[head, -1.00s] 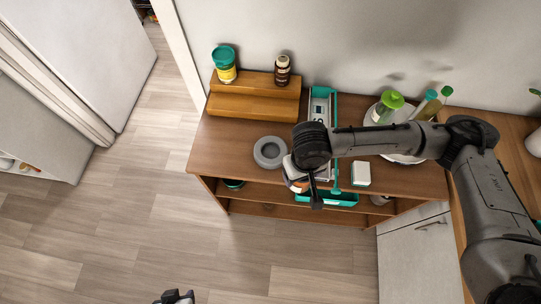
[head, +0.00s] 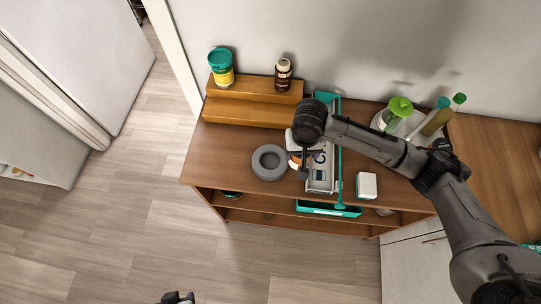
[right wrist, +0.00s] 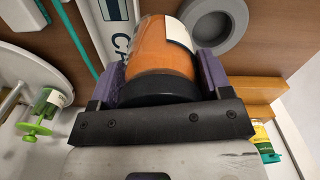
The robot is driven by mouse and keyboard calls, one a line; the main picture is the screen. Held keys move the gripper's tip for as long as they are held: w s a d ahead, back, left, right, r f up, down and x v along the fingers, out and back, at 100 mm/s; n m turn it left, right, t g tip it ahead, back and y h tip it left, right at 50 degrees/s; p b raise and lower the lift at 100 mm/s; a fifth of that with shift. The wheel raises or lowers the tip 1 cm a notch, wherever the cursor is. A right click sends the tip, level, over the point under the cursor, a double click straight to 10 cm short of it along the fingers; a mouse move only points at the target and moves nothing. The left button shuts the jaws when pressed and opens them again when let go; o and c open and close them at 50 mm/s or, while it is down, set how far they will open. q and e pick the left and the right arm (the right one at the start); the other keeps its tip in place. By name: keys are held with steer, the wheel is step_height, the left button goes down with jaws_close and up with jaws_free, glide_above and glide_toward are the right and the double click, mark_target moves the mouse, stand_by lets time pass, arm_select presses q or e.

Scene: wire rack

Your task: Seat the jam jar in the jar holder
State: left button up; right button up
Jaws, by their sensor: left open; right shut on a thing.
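The jam jar (right wrist: 160,45), orange with a pale label and a dark lid, is held between the purple-padded fingers of my right gripper (right wrist: 162,70). In the head view, my right gripper (head: 303,165) largely hides the jar, just right of the jar holder. I take the thick grey ring (head: 258,163) on the cabinet top as the jar holder. Its centre is empty, and it also shows in the right wrist view (right wrist: 234,22), beyond the jar and to its right. My left gripper (head: 178,298) is open at the bottom edge, far from the cabinet and only partly in view.
A stepped wooden rack (head: 245,105) holding a yellow tub (head: 222,74) and a brown bottle (head: 283,75) stands behind the ring. A grey-and-teal caddy (head: 321,178) lies close right of the jar. A white box (head: 366,186) and bottles on a round tray are further right.

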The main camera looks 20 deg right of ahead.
steer(key=w+a+f, duration=0.2)
steer(key=f, duration=0.1)
steer(key=w+a+f, duration=0.2)
steer(key=w+f, duration=0.1)
steer(key=w+a+f, duration=0.2)
steer(key=f, duration=0.1)
steer(key=shift+w+a+b, duration=0.15)
steer(key=shift+a+b, duration=0.15)
steer(key=shift+b, duration=0.1)
steer(key=shift+f, duration=0.3)
steer(key=shift+f, duration=0.1)
steer(key=o, duration=1.2)
steer(key=shift+f, duration=0.1)
steer(key=shift+o, duration=0.2)
